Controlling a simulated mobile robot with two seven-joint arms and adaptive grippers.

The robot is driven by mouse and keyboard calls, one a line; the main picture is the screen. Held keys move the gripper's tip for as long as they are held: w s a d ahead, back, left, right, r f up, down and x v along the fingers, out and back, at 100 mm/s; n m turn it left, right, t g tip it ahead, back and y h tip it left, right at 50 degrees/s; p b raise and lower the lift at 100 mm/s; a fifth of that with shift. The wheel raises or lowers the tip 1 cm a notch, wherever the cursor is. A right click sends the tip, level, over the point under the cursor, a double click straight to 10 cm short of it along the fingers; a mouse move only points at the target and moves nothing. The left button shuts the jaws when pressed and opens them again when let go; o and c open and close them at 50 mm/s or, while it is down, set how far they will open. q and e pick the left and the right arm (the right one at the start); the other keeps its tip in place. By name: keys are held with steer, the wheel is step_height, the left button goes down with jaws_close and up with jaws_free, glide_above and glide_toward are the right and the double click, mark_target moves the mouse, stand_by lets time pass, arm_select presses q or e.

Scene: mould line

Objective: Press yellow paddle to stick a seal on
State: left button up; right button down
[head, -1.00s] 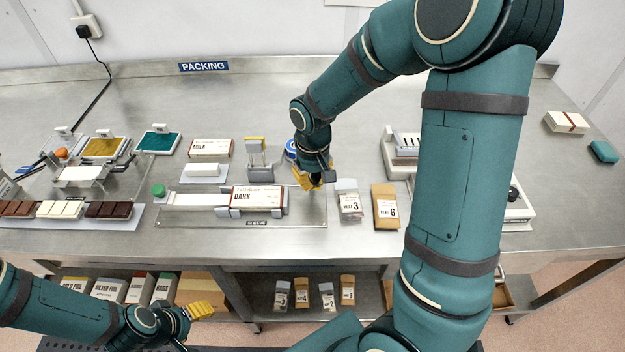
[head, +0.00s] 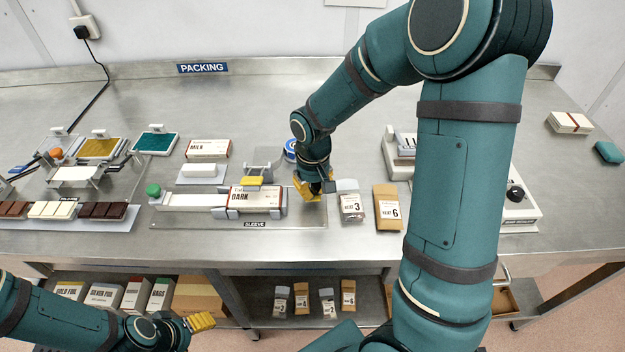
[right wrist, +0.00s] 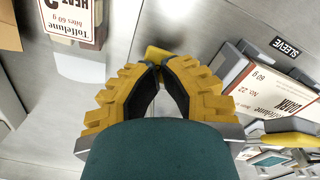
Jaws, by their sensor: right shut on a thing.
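The DARK chocolate box (head: 258,201) lies in the sleeve fixture (head: 180,222); it also shows in the wrist view (right wrist: 283,98). A yellow-topped arm (head: 252,181) lies folded down over the box's back edge. My right gripper (head: 309,192) is low at the fixture's right end, right of the box. In the wrist view its fingertips meet at a yellow piece (right wrist: 157,53), which looks like the yellow paddle; the fingers hide part of it. My left gripper (head: 201,322) is low in front of the bench, away from the box; its jaw gap is unclear.
Packets marked 3 (head: 352,207) and 6 (head: 387,208) stand close right of my right gripper. A blue roll (head: 291,150) is behind it. The MILK box (head: 208,149) and a tray of chocolate bars (head: 60,215) are to the left.

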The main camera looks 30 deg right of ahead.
steer(key=shift+f+b, duration=0.35)
steer(key=shift+f, duration=0.25)
steer(key=shift+r, duration=0.2)
steer(key=shift+r+p, duration=3)
steer(key=shift+r, duration=0.65)
steer(key=shift+r+p, duration=0.9)
steer(key=shift+r, duration=0.35)
steer(key=shift+f, duration=0.1)
